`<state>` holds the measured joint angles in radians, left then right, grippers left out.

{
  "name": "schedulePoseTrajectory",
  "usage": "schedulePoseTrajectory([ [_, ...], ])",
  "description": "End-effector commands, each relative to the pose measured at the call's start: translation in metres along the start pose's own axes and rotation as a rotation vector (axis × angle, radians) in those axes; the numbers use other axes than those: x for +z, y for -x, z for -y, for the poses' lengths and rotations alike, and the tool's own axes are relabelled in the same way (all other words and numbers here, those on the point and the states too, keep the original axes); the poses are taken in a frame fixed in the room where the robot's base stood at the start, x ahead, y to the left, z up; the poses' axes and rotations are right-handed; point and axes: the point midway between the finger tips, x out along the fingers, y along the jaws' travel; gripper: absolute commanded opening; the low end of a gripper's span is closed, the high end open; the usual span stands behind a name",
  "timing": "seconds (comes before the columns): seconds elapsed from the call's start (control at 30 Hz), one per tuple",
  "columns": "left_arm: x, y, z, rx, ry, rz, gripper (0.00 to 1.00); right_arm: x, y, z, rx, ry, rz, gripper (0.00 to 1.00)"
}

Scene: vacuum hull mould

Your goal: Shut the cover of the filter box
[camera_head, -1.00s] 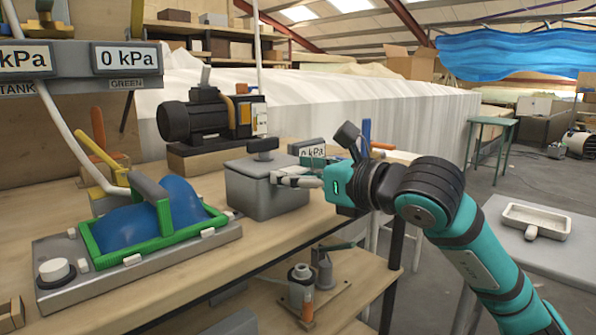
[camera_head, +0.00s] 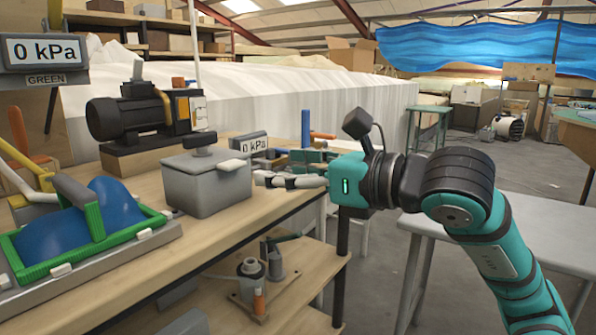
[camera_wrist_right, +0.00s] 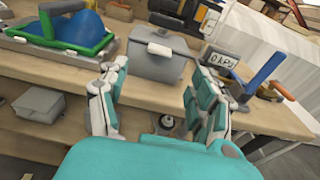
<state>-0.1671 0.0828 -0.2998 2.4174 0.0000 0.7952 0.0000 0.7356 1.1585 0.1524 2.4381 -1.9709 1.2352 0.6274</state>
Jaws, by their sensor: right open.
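The filter box (camera_head: 206,191) is a grey box on the wooden bench, with a dark knob on top. Its cover (camera_head: 192,163) lies flat across the top and looks shut, with a pale tab (camera_head: 232,165) at its right edge. The box also shows ahead in the right wrist view (camera_wrist_right: 152,75), the pale tab facing the gripper. My right gripper (camera_head: 275,170) is just right of the box, apart from it. In the wrist view its fingers (camera_wrist_right: 156,80) are spread with nothing between them. My left gripper is not in view.
A small 0 kPa gauge (camera_head: 249,143) stands behind the box. A black pump (camera_head: 127,112) is behind to the left. A green-framed blue mould (camera_head: 85,222) lies at left. Tools stand on the lower shelf (camera_head: 270,315). A grey table (camera_head: 505,230) is at right.

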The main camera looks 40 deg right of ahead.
Motion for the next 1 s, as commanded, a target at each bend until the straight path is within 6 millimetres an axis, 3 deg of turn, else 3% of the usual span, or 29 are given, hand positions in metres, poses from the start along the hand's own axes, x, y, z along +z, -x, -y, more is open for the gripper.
schedulePoseTrajectory([
  [0.3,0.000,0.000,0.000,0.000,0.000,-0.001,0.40,0.000,0.017,0.000,0.001,0.000,0.000,0.65],
  [1.0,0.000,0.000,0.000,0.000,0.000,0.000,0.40,0.000,0.018,0.000,0.001,0.000,0.000,0.65],
])
